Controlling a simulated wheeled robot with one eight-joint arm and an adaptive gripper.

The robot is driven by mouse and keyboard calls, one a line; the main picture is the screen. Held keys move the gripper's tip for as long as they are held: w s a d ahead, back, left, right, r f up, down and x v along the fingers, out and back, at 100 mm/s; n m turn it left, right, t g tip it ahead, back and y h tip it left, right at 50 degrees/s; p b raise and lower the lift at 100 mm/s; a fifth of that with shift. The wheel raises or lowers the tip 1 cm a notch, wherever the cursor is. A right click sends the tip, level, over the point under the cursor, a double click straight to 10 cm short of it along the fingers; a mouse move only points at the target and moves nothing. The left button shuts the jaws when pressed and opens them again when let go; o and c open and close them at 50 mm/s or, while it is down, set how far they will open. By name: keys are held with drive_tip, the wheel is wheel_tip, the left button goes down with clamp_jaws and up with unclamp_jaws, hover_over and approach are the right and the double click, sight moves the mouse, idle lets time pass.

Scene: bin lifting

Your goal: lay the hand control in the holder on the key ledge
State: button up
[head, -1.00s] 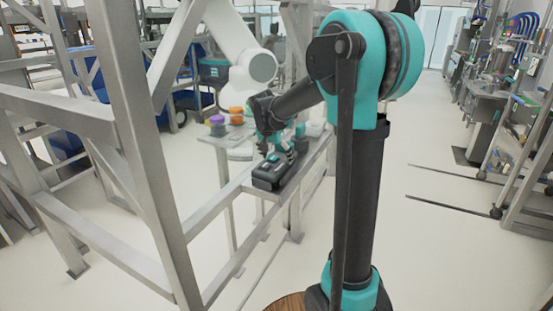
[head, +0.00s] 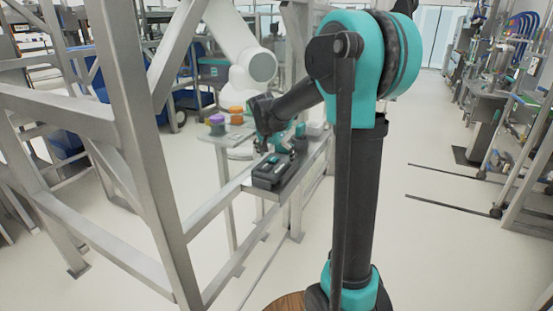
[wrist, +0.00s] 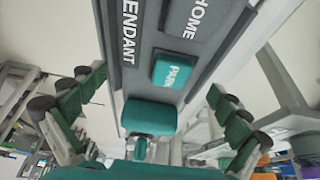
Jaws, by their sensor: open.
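The hand control (wrist: 205,52) is a grey body with a teal PARK key and white HOME lettering. In the wrist view it appears to lie lengthwise inside the dark holder (wrist: 122,62), whose rim reads PENDANT. A teal block (wrist: 150,117) shows at its near end. In the head view the dark holder (head: 268,178) sits on the key ledge (head: 292,188). My gripper (wrist: 157,88) is open, its fingers spread to either side of the holder and apart from the hand control. In the head view my gripper (head: 275,156) is just above the holder's far end.
Purple and orange items (head: 236,114) stand on a small table behind the ledge. A grey metal frame (head: 145,150) rises to the left. A white robot arm (head: 240,65) is behind.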

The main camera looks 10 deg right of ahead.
drive_tip(key=v, duration=1.2)
drive_tip(key=s+d+f+n+y, duration=0.1)
drive_tip(key=s+d+f+n, duration=0.2)
drive_tip(key=s+f, duration=0.9)
drive_tip(key=s+d+f+n+y, duration=0.1)
drive_tip(key=s+d+f+n, duration=0.2)
drive_tip(key=s+f, duration=0.9)
drive_tip(key=s+n, duration=0.1)
drive_tip(key=s, duration=0.1)
drive_tip(key=shift+s+d+y, duration=0.3)
drive_tip(key=shift+d+y, duration=0.1)
